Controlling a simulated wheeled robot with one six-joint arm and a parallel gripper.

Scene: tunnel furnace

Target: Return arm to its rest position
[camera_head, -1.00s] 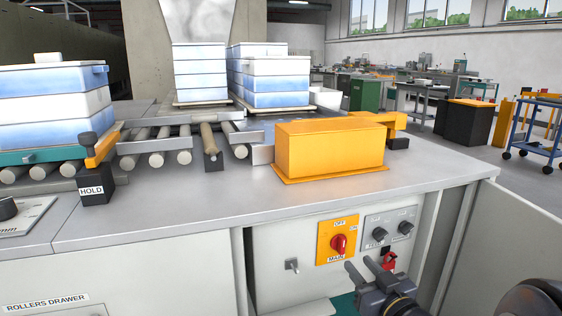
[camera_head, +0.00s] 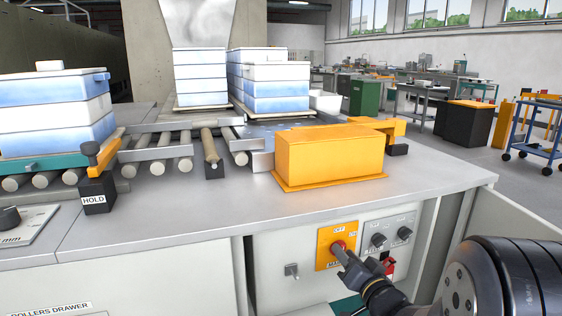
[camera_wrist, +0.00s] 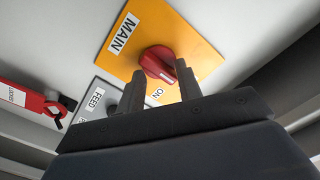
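My gripper (camera_head: 344,256) is in front of the furnace's control panel, its fingers overlapping the red main knob (camera_head: 338,244) in the head view. In the wrist view my gripper (camera_wrist: 160,88) has its two fingers apart with nothing held between them. There the red knob (camera_wrist: 157,64) on its yellow MAIN plate (camera_wrist: 130,50) shows just beyond the fingertips, the right finger overlapping its edge. Whether a finger touches the knob I cannot tell. Part of the knob is hidden by a finger in the head view.
Right of the yellow plate are dark knobs on a grey FEED plate (camera_head: 391,236) and a red lock (camera_head: 389,266). Above is the worktop (camera_head: 190,210) with an orange box (camera_head: 330,155) and blue-white trays (camera_head: 55,105). An open door panel (camera_head: 520,225) stands at the right.

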